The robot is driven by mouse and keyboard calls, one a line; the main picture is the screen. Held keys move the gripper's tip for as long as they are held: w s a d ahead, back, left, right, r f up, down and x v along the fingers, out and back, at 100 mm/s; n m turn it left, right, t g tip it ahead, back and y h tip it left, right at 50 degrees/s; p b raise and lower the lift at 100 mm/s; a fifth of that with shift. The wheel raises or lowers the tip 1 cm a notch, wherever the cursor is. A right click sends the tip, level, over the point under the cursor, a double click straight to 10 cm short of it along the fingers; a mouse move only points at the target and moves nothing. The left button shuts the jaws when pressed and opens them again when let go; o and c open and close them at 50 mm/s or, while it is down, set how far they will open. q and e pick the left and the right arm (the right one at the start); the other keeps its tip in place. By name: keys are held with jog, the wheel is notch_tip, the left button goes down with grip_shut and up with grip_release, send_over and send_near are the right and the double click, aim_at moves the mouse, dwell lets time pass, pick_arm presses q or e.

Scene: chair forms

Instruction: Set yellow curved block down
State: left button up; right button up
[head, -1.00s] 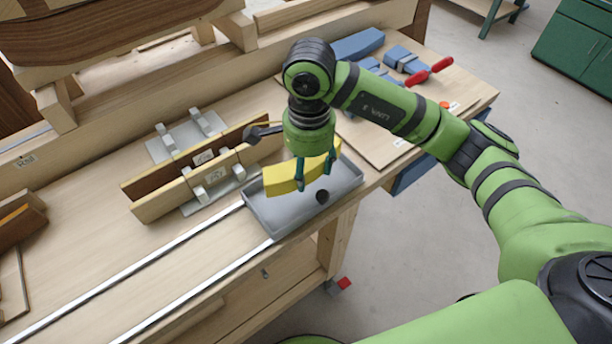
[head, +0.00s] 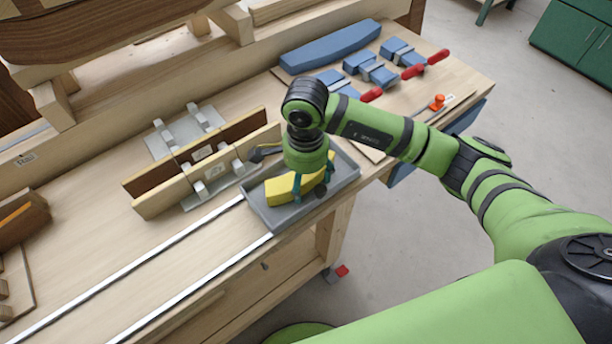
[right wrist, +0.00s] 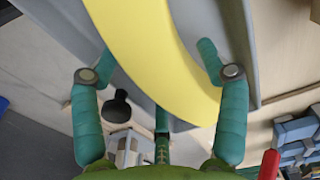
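The yellow curved block (head: 280,190) is low over or on the floor of the grey tray (head: 288,218); I cannot tell whether it touches. My right gripper (head: 314,182) points down over the tray with one finger on each side of the block. In the right wrist view the right gripper (right wrist: 158,62) has its teal fingertips at the edges of the block (right wrist: 150,50), and it looks shut on it. The block's far end is out of that view. My left gripper is not in view.
A wooden clamp fixture (head: 205,165) stands left of the tray. A long blue curved piece (head: 330,46) and blue blocks with red-handled clamps (head: 412,72) lie on a board at the back right.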

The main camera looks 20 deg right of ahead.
jog(key=shift+r, duration=0.1)
jog(key=shift+r, duration=0.2)
notch_tip(320, 180, up, 6)
jog(key=b, duration=0.3)
jog(key=shift+r, duration=0.2)
notch_tip(320, 180, up, 4)
jog(key=shift+f+b, duration=0.1)
jog(key=shift+b, duration=0.2)
jog(key=shift+r, duration=0.8)
